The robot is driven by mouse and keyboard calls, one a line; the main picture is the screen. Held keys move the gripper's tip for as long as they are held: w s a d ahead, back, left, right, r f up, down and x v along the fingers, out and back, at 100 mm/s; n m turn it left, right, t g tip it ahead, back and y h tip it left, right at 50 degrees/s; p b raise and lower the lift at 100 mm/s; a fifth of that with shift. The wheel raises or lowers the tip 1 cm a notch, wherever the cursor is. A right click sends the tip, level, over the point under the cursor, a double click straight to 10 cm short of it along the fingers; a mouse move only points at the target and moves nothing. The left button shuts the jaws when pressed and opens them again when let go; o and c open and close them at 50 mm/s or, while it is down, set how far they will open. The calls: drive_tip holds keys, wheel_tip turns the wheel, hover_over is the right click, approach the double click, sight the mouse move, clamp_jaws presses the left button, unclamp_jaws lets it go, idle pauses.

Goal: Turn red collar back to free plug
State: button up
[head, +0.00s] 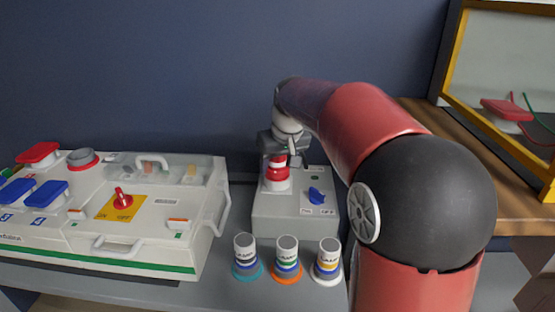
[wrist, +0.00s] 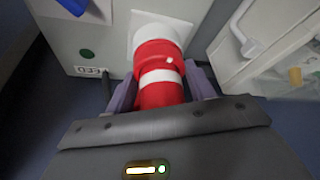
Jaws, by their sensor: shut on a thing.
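The red collar (wrist: 158,55) is on a red plug with a white band (wrist: 161,77). The plug sits in a white socket on a grey box (head: 295,218). In the head view the red plug (head: 277,174) stands upright at the box's left side, below my gripper (head: 279,153). In the wrist view my gripper (wrist: 161,82) has a finger on each side of the plug and is shut on it. The plug's rear end is hidden behind the gripper body.
A blue switch (head: 316,195) is on the same box, right of the plug. Several coloured plugs (head: 286,262) stand in front. A large white panel box (head: 150,235) with a red switch and clear cover is at left. A yellow-framed case (head: 500,90) stands at right.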

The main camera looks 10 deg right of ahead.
drive_tip(key=shift+n, duration=0.5)
drive_tip(key=shift+y, duration=0.3)
drive_tip(key=o, duration=1)
